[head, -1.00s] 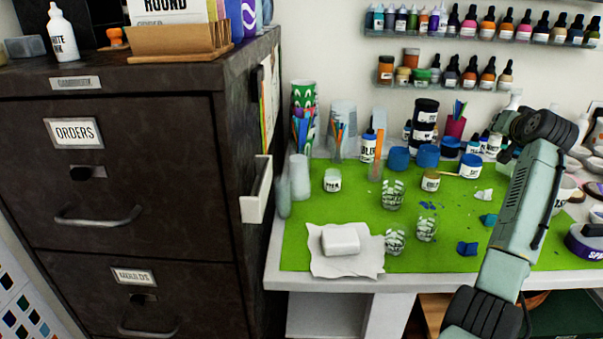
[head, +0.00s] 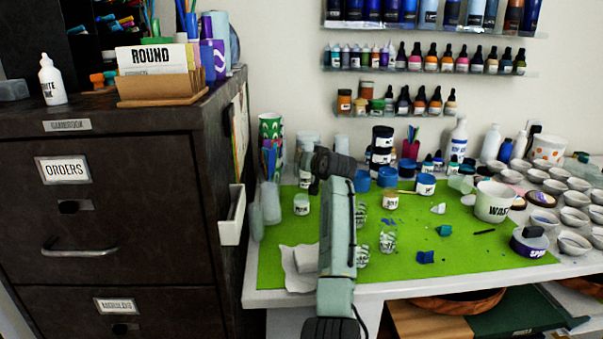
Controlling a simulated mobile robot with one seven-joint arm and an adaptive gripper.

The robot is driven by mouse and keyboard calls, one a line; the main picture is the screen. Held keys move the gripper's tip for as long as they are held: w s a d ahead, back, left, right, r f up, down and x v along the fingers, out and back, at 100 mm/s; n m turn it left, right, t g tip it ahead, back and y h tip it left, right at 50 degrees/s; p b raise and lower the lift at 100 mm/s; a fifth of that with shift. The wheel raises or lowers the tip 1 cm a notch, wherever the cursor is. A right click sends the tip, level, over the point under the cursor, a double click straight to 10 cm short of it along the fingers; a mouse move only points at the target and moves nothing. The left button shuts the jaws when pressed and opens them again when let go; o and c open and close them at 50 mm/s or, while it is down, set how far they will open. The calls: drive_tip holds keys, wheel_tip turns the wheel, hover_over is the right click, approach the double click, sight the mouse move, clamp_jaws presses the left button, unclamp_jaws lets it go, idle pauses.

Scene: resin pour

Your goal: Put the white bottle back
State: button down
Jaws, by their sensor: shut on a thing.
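Several white bottles show in the head view. One with a pointed cap and dark lettering, the white bottle (head: 52,80), stands upright on top of the dark filing cabinet (head: 120,122) at left. A tall white bottle (head: 457,141) with a label stands at the back of the bench, and a plain white bottle (head: 491,145) stands to its right. Which one the task means I cannot tell. My arm rises in front of the green mat (head: 470,215), its dark joint over the back left part.
Clear cups (head: 388,240), jars and a white waste cup (head: 493,202) stand on the mat. Small pale bowls (head: 573,218) crowd the bench's right. Wall shelves (head: 430,72) hold rows of little bottles.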

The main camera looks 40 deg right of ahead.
sight(308, 174)
drive_tip(key=shift+f+p, duration=0.55)
drive_tip(key=shift+f, duration=1.35)
drive_tip(key=shift+f, duration=0.2)
drive_tip(key=c, duration=1.7)
unclamp_jaws()
drive_tip(key=shift+r, duration=0.3)
drive_tip(key=shift+s+f, duration=0.1)
drive_tip(key=shift+s, duration=0.15)
drive_tip(key=b+v, duration=0.4)
drive_tip(key=v, duration=0.7)
drive_tip(key=shift+s+a+b, duration=0.15)
drive_tip(key=shift+s+b, duration=0.1)
drive_tip(key=shift+b, duration=0.15)
